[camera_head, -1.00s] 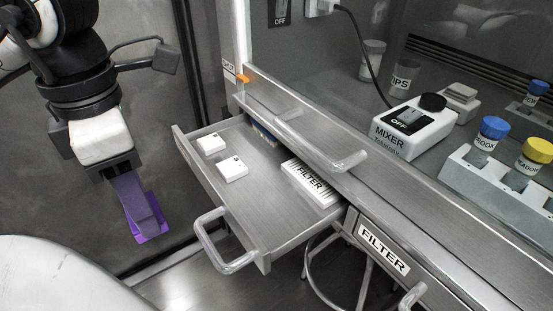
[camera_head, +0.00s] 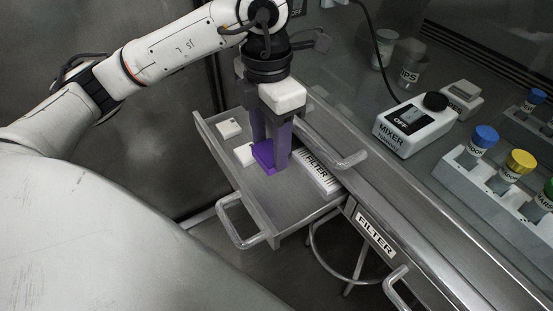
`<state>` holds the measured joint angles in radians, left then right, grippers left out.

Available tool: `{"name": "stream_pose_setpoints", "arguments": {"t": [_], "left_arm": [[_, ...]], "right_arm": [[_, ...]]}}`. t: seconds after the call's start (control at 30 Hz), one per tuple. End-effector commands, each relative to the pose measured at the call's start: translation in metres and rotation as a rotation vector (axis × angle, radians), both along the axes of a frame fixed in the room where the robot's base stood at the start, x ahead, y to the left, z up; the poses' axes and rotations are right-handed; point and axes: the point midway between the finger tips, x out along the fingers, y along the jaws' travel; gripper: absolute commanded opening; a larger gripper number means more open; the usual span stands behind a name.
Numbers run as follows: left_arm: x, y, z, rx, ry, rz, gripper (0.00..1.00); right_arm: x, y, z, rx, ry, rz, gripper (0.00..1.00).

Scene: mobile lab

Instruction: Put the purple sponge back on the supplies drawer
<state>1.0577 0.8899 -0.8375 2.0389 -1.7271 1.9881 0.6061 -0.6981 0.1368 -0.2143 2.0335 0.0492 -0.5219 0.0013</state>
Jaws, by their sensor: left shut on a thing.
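The purple sponge (camera_head: 264,155) is between the fingers of my left gripper (camera_head: 269,158), which is shut on it. The gripper points down over the open supplies drawer (camera_head: 272,208), near the drawer's middle. The sponge is at or just above the drawer floor; I cannot tell if it touches. It sits between a small white box (camera_head: 244,154) and the white FILTER box (camera_head: 318,174), and partly hides the small box. My right gripper is not in view.
Another small white box (camera_head: 229,128) lies at the drawer's back left. The FILTER drawer (camera_head: 377,235) beside it looks shut. On the bench stand a mixer (camera_head: 415,124) and a rack (camera_head: 492,172) with capped bottles. The drawer's front floor is bare.

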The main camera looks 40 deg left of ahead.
Motion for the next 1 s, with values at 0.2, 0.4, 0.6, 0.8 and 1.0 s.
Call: {"name": "stream_pose_setpoints", "arguments": {"t": [0.2, 0.4, 0.6, 0.8, 1.0], "left_arm": [[0.010, -0.004, -0.024, 0.002, 0.004, -0.001, 0.32], [0.010, -0.004, -0.037, 0.001, 0.002, -0.001, 0.32], [0.009, -0.004, -0.066, 0.000, 0.003, 0.000, 0.32], [0.014, -0.006, -0.071, 0.000, 0.000, -0.001, 0.32], [0.014, -0.006, -0.070, 0.000, 0.001, -0.001, 0.69]], "right_arm": [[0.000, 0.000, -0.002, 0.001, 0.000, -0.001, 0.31], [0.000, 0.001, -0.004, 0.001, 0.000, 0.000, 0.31], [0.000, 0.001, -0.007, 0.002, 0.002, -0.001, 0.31], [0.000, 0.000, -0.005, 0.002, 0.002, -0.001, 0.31], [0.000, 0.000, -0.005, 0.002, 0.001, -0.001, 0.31]]}}
